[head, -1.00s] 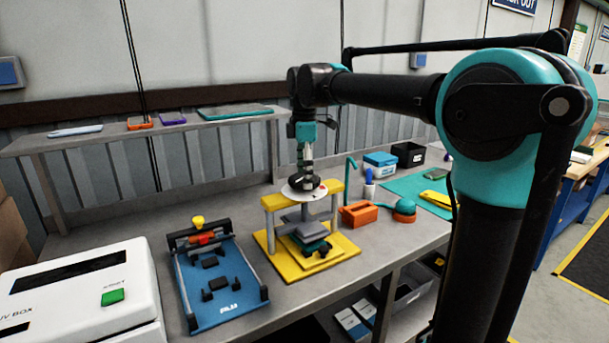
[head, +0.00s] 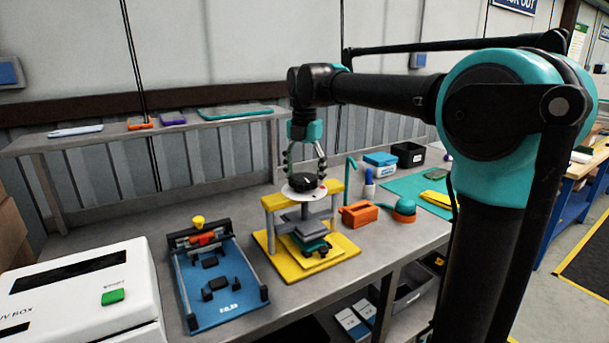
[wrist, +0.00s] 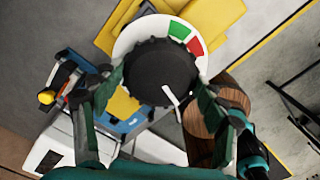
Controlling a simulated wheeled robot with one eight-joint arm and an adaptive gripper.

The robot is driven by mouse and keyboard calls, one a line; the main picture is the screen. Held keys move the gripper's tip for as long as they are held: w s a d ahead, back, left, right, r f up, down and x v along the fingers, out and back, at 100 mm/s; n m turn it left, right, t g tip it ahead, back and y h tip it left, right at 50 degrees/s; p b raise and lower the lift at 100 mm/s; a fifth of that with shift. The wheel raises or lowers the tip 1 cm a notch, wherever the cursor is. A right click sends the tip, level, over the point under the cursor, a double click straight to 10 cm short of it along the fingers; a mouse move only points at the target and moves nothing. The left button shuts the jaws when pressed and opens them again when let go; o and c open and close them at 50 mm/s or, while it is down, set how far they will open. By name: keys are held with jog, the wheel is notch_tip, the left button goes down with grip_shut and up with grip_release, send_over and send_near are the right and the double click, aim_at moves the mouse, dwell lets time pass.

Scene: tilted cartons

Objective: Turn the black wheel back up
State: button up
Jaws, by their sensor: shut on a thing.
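The black wheel (head: 303,183) sits on top of a yellow press (head: 272,203), over a white dial disc (head: 293,194). In the wrist view the wheel (wrist: 160,72) has a ridged rim and a white pointer line towards its lower right edge. The dial (wrist: 130,38) shows a green segment and a red segment at its upper right, away from the pointer. My gripper (head: 306,175) points down with one finger on each side of the wheel, shut on its rim. Grey and teal plates (head: 311,243) lie under the press's crossbar.
A blue fixture (head: 232,290) stands left of the press, and a white UV box (head: 80,295) is at the front left. An orange block (head: 359,214) and an orange-and-teal round item (head: 403,209) are close on the right. A shelf (head: 100,137) runs behind.

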aim_at(305, 177)
jog(key=shift+n, duration=1)
jog(key=o, duration=1.2)
jog(key=shift+c, duration=0.2)
notch_tip(305, 177, up, 12)
